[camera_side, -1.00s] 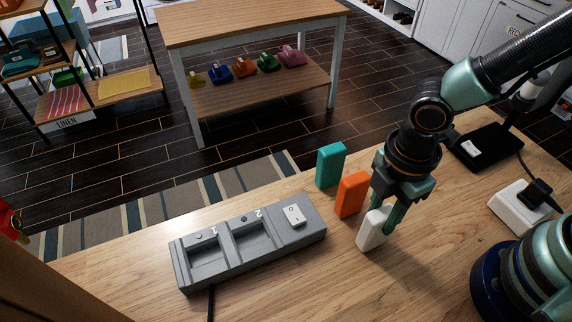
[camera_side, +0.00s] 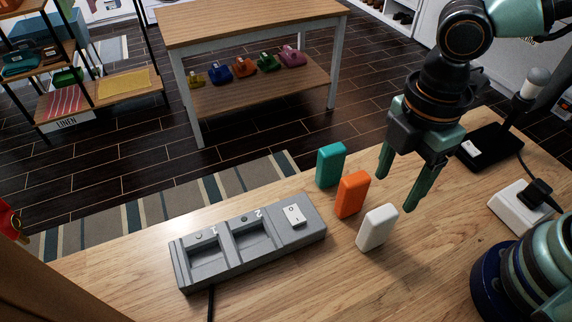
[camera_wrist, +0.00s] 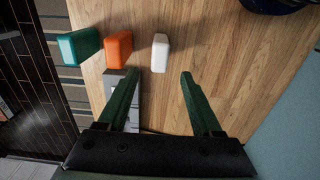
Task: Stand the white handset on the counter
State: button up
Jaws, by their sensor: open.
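The white handset (camera_side: 377,228) stands upright on the wooden counter (camera_side: 300,280), at the right end of a short row. It also shows in the wrist view (camera_wrist: 160,53), beyond the fingertips and between their lines. My gripper (camera_side: 396,192) is open and empty above and behind the white handset, clear of it. Its two green fingers also show in the wrist view (camera_wrist: 160,76).
An orange handset (camera_side: 351,194) and a teal handset (camera_side: 330,164) stand upright left of the white one. A grey two-bay charging dock (camera_side: 285,250) with empty bays and a switch lies to the left. A white plug block (camera_side: 520,207) and black base (camera_side: 487,150) are at right.

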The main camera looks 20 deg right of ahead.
jog(key=w+d+r+m+t, duration=0.2)
jog(key=w+d+r+m, duration=0.1)
jog(key=d+m, duration=0.6)
jog(key=w+d+r+m+t, duration=0.3)
jog(key=d+r+m, duration=0.3)
jog(key=d+m, duration=0.3)
jog(key=shift+w+t, duration=0.3)
jog(key=shift+w, duration=0.45)
